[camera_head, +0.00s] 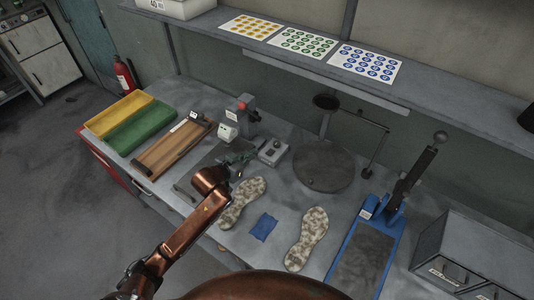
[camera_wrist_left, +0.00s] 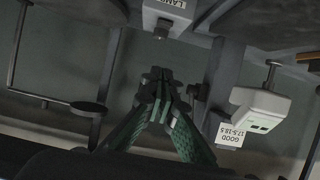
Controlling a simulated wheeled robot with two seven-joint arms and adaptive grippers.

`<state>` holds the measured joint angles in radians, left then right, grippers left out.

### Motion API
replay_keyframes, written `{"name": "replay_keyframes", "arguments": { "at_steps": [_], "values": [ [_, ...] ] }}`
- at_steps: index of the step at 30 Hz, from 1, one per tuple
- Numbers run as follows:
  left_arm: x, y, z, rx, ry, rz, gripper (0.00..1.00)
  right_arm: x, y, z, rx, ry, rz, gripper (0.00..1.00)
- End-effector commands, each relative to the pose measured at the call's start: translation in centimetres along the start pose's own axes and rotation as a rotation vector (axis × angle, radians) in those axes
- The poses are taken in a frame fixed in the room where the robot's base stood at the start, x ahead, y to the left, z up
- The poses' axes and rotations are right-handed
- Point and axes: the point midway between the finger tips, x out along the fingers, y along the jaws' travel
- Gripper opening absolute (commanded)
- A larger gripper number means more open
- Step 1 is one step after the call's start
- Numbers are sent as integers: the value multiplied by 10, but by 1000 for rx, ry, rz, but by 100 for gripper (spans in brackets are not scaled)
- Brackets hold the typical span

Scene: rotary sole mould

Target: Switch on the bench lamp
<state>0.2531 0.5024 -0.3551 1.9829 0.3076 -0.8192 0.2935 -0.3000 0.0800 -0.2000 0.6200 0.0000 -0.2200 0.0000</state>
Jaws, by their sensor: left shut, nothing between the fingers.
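The lamp switch box (camera_head: 273,151) is a small grey box on the bench, left of the round plate. In the left wrist view the box (camera_wrist_left: 167,18) carries a label starting "LAM", partly cut off. The bench lamp (camera_head: 326,101) has a dark round head on a thin jointed arm; it also shows in the left wrist view (camera_wrist_left: 88,108), and no glow shows. My left gripper (camera_head: 243,158) has green fingers, shut and empty, just left of the box and apart from it. In the left wrist view its fingertips (camera_wrist_left: 157,78) meet below the box. My right gripper is out of view.
A gauge stand (camera_head: 240,118) stands close behind my left gripper. A round dark plate (camera_head: 323,167) lies right of the box. Two mottled soles (camera_head: 307,239) and a blue patch (camera_head: 263,227) lie in front. A blue lever press (camera_head: 365,250) stands at right.

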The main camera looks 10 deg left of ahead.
Motion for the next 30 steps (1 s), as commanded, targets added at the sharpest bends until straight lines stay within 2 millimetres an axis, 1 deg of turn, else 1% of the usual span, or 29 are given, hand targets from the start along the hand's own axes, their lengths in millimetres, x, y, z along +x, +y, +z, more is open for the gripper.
{"name": "replay_keyframes", "arguments": {
  "at_steps": [4, 10, 14, 17, 28, 29, 30],
  "values": [
    [3, 5, -3, 3, 2, 8, 0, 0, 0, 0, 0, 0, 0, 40],
    [5, 7, -3, 5, 1, 11, 0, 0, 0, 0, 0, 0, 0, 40],
    [14, 6, -3, 3, 1, 10, 0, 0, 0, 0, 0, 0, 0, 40],
    [29, 6, -3, 4, 1, 9, 0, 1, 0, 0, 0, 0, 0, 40],
    [103, 5, -2, 3, 0, 7, 0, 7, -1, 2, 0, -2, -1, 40],
    [107, 5, 0, 3, -2, 6, 0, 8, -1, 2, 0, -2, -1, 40],
    [106, 4, 10, 2, -3, 6, 0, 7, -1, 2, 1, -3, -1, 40]
  ]
}}
